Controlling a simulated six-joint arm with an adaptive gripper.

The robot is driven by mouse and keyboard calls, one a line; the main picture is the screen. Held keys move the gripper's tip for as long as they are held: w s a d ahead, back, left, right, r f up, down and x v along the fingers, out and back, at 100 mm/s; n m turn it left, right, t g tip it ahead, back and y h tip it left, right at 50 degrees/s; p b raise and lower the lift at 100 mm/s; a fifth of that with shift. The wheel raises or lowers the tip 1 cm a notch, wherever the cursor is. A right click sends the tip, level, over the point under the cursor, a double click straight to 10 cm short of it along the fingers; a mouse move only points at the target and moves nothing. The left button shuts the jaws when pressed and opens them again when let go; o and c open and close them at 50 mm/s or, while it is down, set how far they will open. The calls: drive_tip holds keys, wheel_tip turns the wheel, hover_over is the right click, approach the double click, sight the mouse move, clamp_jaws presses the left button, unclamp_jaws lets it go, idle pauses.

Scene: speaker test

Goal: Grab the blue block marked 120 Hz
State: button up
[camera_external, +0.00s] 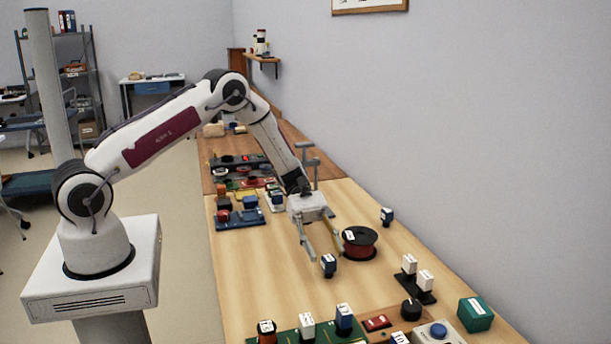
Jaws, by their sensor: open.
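My gripper (323,252) is open and points down over the wooden table. A small dark-blue block (328,267) with a white label on top stands at its fingertips. I cannot tell whether the fingers are around it or just above it. Another dark-blue block (387,217) with a white top stands alone near the wall. A third blue block (344,321) with a white top stands on the green board at the front. The labels are too small to read, so I cannot tell which one is marked 120 Hz.
A dark red spool (359,243) stands close to the right of my gripper. White blocks on a black holder (416,291), a green box (475,314) and a green board (290,338) are nearer the camera. The table (262,276) is clear left of my gripper.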

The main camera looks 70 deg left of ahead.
sight(331, 272)
drive_tip(key=shift+x, duration=2.5)
drive_tip(key=shift+s+f, duration=0.1)
drive_tip(key=shift+f, duration=0.05)
clamp_jaws()
